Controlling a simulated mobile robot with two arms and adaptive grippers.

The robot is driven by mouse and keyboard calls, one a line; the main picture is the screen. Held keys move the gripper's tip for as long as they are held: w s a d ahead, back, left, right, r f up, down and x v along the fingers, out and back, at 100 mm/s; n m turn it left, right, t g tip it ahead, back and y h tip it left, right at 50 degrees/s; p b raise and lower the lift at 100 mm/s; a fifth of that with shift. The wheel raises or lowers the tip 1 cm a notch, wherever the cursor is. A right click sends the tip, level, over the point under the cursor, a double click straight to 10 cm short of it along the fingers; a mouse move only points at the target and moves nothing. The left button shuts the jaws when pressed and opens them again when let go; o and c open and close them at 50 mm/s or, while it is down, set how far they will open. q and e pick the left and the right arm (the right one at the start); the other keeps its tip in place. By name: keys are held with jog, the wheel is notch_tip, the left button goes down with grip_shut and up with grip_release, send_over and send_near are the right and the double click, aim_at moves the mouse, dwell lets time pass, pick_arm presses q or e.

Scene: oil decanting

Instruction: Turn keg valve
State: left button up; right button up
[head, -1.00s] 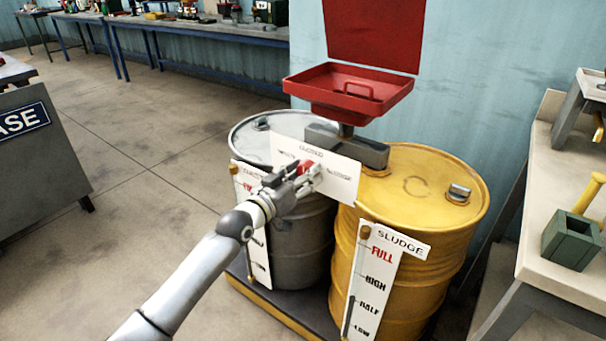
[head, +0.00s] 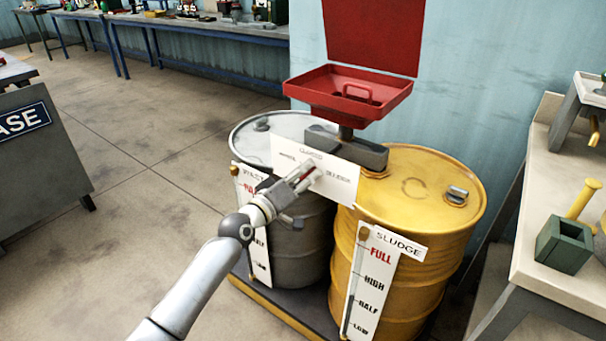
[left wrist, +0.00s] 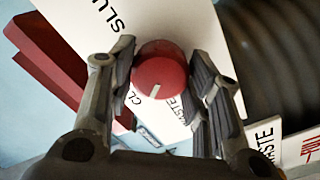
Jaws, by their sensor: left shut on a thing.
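The red valve knob (left wrist: 160,82) with a white pointer mark sits on a white label plate (head: 341,184) in front of the two drums. In the left wrist view the knob is between the two fingers. My left gripper (head: 305,177) is shut on the knob, and its fingers hide most of it in the head view. The plate belongs to a grey valve block (head: 345,147) under the red funnel tray (head: 385,107). The grey drum (head: 300,235) is at left and the yellow drum (head: 440,220) at right. My right gripper is not in view.
The sludge gauge (head: 372,280) stands on the yellow drum's front, and another gauge (head: 252,232) on the grey drum. A bench (head: 550,175) with a green box (head: 565,245) is at the right.

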pick_arm(q)
jog(key=n, duration=0.3)
jog(key=shift+n+p, duration=0.3)
jog(key=shift+p, duration=0.1)
jog(key=shift+n+p, duration=0.35)
jog(key=shift+n, duration=1.25)
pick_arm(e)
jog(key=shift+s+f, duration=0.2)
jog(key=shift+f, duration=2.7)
pick_arm(q)
jog(key=o, duration=1)
jog(key=v, duration=1.2)
